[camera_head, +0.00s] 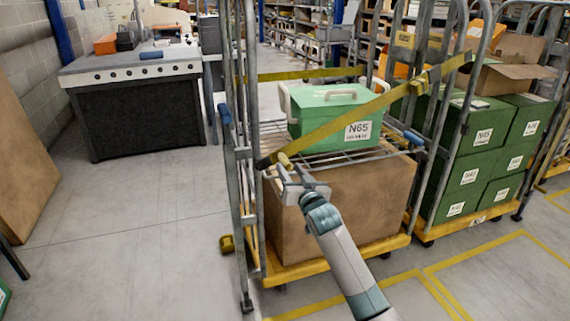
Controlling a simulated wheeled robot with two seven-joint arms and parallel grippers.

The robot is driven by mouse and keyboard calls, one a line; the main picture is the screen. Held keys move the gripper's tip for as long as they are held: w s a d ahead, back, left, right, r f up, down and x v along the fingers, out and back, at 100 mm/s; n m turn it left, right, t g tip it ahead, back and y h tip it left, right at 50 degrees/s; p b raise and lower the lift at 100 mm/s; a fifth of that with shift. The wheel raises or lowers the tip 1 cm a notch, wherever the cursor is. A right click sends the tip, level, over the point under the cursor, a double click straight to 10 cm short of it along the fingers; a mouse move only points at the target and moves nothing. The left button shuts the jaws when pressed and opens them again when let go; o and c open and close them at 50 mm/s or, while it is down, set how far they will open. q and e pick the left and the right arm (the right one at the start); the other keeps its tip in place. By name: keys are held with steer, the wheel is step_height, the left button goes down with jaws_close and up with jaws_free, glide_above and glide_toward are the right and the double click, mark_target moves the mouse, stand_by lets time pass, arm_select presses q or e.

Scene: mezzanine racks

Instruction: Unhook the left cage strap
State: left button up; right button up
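A roll cage (249,140) with grey tube sides stands in the middle on a yellow base. A yellow strap (345,118) runs slantwise across its open front, from high on the right to a dark end piece (263,163) at the left side frame. My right gripper (284,170) reaches in from below and is at the strap's left end, beside a small yellowish piece (285,160). Whether its fingers are closed on that piece is too small to tell. A second yellow strap (300,74) crosses the back of the cage. My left gripper is not in view.
In the cage, a green N65 case (322,110) sits on a wire shelf (335,158) above a large brown box (345,205). Another cage of green boxes (485,135) stands close on the right. A dark-fronted workbench (135,110) stands back left.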

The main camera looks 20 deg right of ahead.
mark_target(285, 162)
steer(key=shift+w+a, duration=0.1)
steer(key=shift+w, duration=2.5)
jaws_close()
